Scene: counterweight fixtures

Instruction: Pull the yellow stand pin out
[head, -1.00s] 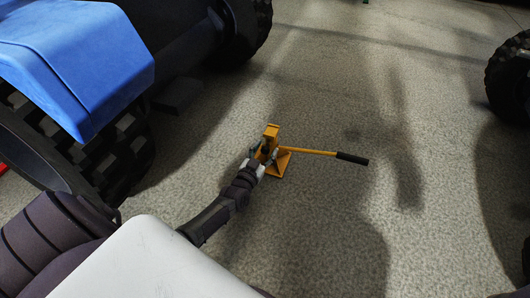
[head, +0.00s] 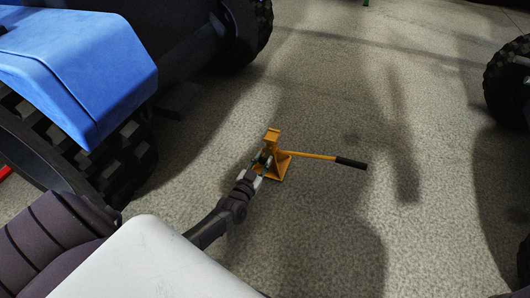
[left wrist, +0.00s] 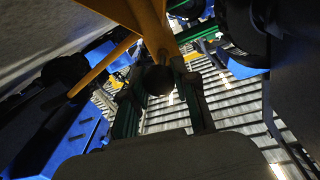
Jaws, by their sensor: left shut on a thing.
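The yellow stand (head: 281,167) stands upright on the floor in the middle of the head view, with a yellow lever ending in a black grip (head: 351,162) pointing right. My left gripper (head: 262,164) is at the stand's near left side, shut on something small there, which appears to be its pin. The fingers largely hide the pin in the head view. In the left wrist view the yellow stand (left wrist: 150,22) rises close in front of the camera, and a dark round end (left wrist: 158,80) shows below it. My right gripper is in neither view.
A blue tractor (head: 95,75) with big black tyres stands at the left, close to my arm. Another large tyre (head: 507,82) is at the right edge. The textured floor (head: 330,220) around the stand is clear.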

